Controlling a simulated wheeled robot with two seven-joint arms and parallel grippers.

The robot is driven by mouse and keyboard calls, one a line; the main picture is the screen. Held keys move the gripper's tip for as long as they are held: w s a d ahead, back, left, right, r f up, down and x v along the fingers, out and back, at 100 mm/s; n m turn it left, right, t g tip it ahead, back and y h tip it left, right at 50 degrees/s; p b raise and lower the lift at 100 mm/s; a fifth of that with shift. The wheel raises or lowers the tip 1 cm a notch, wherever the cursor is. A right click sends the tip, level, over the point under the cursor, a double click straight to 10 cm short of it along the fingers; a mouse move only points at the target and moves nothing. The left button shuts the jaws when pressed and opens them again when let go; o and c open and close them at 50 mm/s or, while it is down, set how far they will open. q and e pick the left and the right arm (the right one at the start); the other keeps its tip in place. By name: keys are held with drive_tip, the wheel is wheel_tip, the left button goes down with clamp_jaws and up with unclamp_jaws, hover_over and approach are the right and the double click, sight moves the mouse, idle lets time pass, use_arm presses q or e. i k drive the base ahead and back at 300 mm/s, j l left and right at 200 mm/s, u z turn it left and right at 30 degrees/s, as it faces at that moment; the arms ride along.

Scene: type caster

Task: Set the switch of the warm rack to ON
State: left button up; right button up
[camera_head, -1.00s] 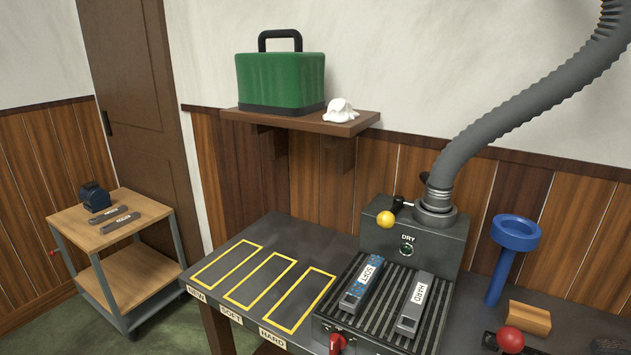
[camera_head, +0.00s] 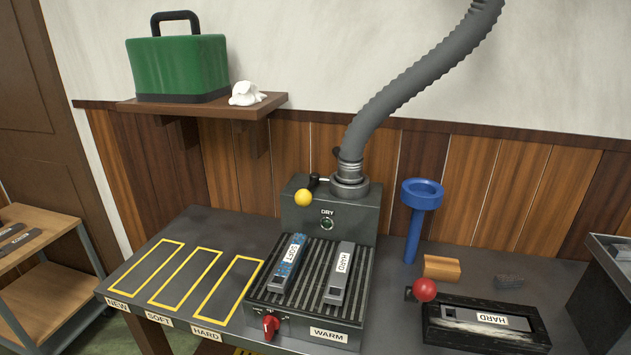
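The warm rack (camera_head: 254,299) is a dark metal box with a slatted top and a WARM label (camera_head: 328,335) on its front. Its switch is a red knob (camera_head: 271,326) at the front left; the small marks beside it are too small to read, so I cannot tell its setting. A bar labelled SOFT (camera_head: 287,262) and a bar labelled HARD (camera_head: 339,273) lie on the slats. Neither of my grippers shows in the view.
A DRY unit (camera_head: 300,226) with a yellow-ball lever (camera_head: 303,198) and grey hose (camera_head: 400,92) stands behind the rack. To the right are a blue stand (camera_head: 412,225), a red ball handle (camera_head: 424,290) and a black HARD tray (camera_head: 450,338). Yellow-outlined spaces on the left are empty.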

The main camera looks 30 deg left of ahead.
sight(271, 323)
drive_tip(key=u, duration=1.15)
